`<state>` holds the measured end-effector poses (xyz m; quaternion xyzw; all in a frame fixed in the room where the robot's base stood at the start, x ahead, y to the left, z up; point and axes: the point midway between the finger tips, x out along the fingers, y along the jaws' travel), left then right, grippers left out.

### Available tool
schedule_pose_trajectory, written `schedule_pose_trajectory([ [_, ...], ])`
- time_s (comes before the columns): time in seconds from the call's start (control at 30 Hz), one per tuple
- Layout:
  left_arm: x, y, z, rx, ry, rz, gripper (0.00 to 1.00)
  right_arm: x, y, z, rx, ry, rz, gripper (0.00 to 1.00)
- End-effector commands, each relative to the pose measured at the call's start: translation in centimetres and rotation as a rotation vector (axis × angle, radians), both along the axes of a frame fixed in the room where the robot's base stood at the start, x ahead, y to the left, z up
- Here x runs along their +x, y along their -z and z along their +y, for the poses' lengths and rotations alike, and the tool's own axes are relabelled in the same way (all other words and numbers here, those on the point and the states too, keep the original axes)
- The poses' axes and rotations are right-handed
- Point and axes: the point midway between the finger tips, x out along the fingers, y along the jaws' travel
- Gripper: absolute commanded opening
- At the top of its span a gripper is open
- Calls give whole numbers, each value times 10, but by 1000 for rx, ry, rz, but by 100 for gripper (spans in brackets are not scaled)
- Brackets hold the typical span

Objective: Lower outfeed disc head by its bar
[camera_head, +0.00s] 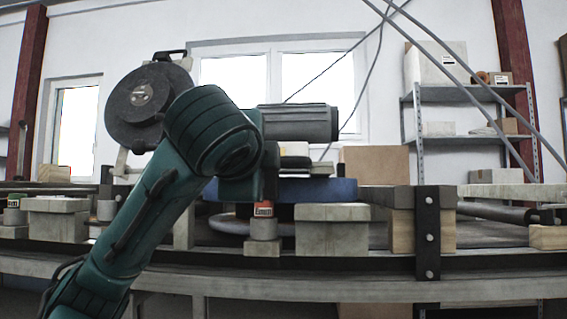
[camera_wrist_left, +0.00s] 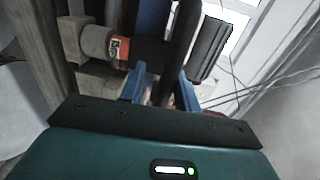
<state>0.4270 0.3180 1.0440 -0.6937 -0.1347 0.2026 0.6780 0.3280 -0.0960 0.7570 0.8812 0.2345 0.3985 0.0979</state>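My left arm rises from the lower left in the head view and hides its own gripper and part of the machine. In the left wrist view my left gripper (camera_wrist_left: 160,84) has its two blue fingers apart. A dark bar (camera_wrist_left: 181,40) runs between them, nearer the right finger; I cannot tell whether it touches. A grey ribbed motor (camera_head: 300,123) lies level beside the arm and also shows in the wrist view (camera_wrist_left: 211,46). A blue disc (camera_head: 315,190) lies flat below it. Which head is the outfeed one is unclear. My right gripper is in neither view.
A dark round disc (camera_head: 138,108) with a top handle stands tilted up at the left. A red-labelled cylinder (camera_head: 263,210) stands at the conveyor's front, below the motor. Cables (camera_head: 462,70) slant across the right. A shelf (camera_head: 462,95) with boxes stands behind.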

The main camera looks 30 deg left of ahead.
Motion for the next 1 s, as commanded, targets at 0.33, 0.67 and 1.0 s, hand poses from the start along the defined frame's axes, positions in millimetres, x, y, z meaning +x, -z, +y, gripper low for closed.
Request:
schedule_pose_trajectory([
  [0.33,1,1,1,0,-1,5,45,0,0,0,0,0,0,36],
  [0.67,-15,-6,-8,8,2,-9,45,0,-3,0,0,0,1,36],
  [1.0,-39,-3,-20,1,2,-7,45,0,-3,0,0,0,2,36],
])
